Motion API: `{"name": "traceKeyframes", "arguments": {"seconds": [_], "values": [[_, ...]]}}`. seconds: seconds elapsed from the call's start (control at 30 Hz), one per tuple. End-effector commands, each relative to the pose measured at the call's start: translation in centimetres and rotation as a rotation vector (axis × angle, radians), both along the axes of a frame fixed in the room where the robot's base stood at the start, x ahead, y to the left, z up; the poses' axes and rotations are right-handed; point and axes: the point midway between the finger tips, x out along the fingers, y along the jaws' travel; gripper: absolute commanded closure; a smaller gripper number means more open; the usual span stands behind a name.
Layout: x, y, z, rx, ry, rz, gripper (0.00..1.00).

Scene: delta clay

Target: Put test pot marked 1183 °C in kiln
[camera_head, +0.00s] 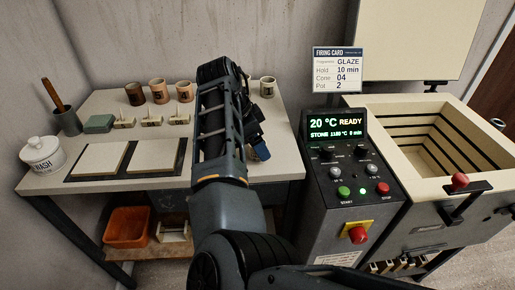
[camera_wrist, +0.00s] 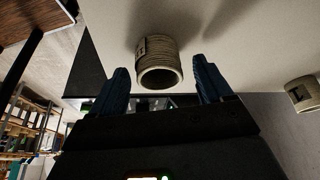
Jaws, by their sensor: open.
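In the wrist view a pale ribbed pot (camera_wrist: 160,50) stands just ahead of and between the fingers of my open gripper (camera_wrist: 160,68). No contact with it is visible. A dark mark shows on its side but is too small to read. In the head view my arm hides that spot; only a bit of blue finger shows beside the arm. The kiln (camera_head: 355,104) is at the right with its lid (camera_head: 410,38) raised. Its striped inner walls show, and no pot is visible in it.
Another pale pot (camera_head: 267,87) stands at the table's back right. Several brown pots (camera_head: 158,91) stand at the back left, with cones in front. A wash jar (camera_head: 43,156) is at the left. The control box (camera_head: 350,180) reads 20 °C READY. The firing card (camera_head: 337,69) says GLAZE, Cone 04.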

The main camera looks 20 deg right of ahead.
Motion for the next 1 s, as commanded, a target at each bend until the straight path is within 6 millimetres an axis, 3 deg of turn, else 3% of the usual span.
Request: {"name": "traceKeyframes", "arguments": {"seconds": [0.13,0.37,1.0], "values": [[-0.05,-0.42,-0.98,0.000,0.001,0.000,0.21],[-0.03,-0.44,-1.05,0.000,0.000,0.000,0.22],[-0.02,-0.41,-1.01,0.000,0.000,0.000,0.81]]}}
